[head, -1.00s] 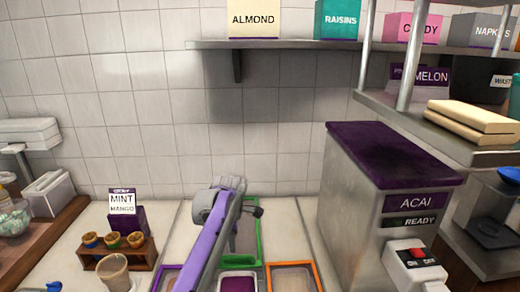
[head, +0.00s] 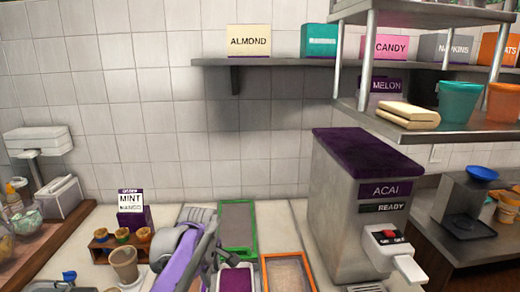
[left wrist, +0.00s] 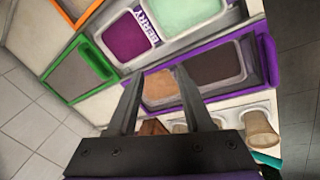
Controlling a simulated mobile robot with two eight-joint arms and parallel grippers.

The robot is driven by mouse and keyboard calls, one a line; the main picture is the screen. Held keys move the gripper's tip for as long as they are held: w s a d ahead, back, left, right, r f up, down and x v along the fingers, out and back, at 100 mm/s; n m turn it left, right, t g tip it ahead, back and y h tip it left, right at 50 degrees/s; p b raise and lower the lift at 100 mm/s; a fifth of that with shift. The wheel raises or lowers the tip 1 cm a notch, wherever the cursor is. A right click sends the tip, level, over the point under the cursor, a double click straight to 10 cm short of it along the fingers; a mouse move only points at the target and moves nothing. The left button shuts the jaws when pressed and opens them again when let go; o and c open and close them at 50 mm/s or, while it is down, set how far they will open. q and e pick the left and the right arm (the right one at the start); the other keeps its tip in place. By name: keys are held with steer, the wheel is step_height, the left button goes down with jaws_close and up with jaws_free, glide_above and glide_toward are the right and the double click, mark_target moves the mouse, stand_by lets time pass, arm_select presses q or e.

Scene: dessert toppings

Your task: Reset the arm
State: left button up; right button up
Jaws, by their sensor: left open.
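My left gripper (left wrist: 160,102) is open, with nothing between its two dark fingers in the left wrist view. It points over a purple-framed tray (left wrist: 263,62) that holds a tan filling and a dark brown one. In the head view my left arm comes up from the bottom, bent, and partly hides the trays; its fingers are hard to make out there. A green-framed tray (head: 238,226) lies behind it and an orange-framed tray (head: 287,272) to its right. A purple berry tub (head: 236,281) is at the bottom edge. My right gripper is not in view.
The acai machine (head: 340,215) stands to the right. A wooden rack of small cups (head: 112,247) and a tan cup (head: 124,264) stand to the left. The wall shelf (head: 270,61) holds labelled boxes.

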arm_select(q)
steer(key=s+a+f+m, duration=0.1)
steer(key=s+f+m, duration=0.2)
steer(key=s, duration=0.7)
steer(key=s+a+f+m+t, duration=0.1)
steer(key=s+f+m, duration=0.3)
steer(key=s, duration=0.5)
steer(key=s+a+f+m+t, duration=0.1)
steer(key=s+a+f+m, duration=0.1)
steer(key=s+m, duration=0.4)
steer(key=s+f, duration=0.1)
steer(key=s, duration=0.3)
steer(key=shift+s+a+f+m, duration=0.3)
steer(key=shift+s+f, duration=0.05)
steer(key=shift+f, duration=0.05)
